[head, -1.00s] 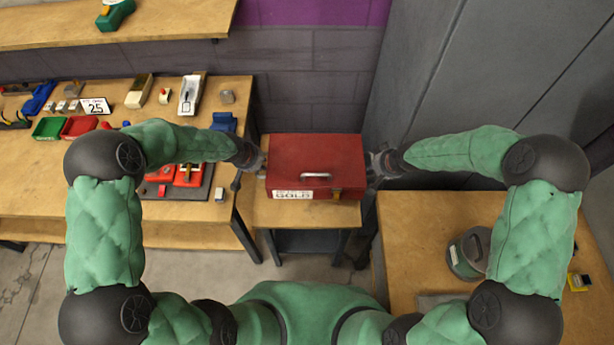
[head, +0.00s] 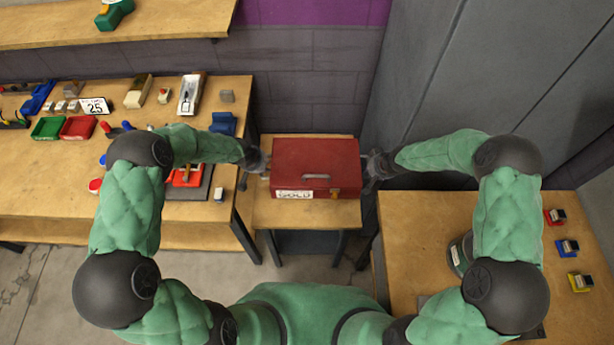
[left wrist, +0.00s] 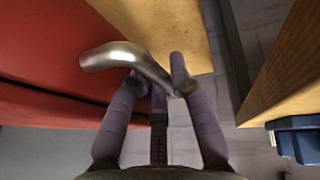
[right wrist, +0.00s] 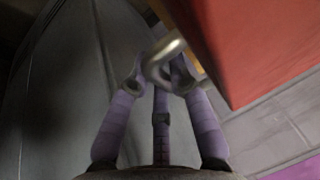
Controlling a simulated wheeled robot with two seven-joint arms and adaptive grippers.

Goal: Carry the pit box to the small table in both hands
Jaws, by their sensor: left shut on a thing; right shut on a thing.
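The red pit box (head: 316,160) is level over the small table (head: 253,212), its lid shut and a pale label on its front. Whether its base touches the tabletop is hard to tell from above. My left gripper (head: 262,161) is shut on the box's left side handle, a bent metal bar (left wrist: 125,58) in the left wrist view. My right gripper (head: 372,166) is shut on the right side handle (right wrist: 165,52), also seen in the right wrist view. The box's red wall shows in the left wrist view (left wrist: 50,60) and right wrist view (right wrist: 260,45).
A long workbench (head: 150,225) with trays and parts stands close on the left. Another table (head: 400,225) stands on the right, holding a round container and several small coloured blocks. A grey wall (head: 430,80) rises behind on the right.

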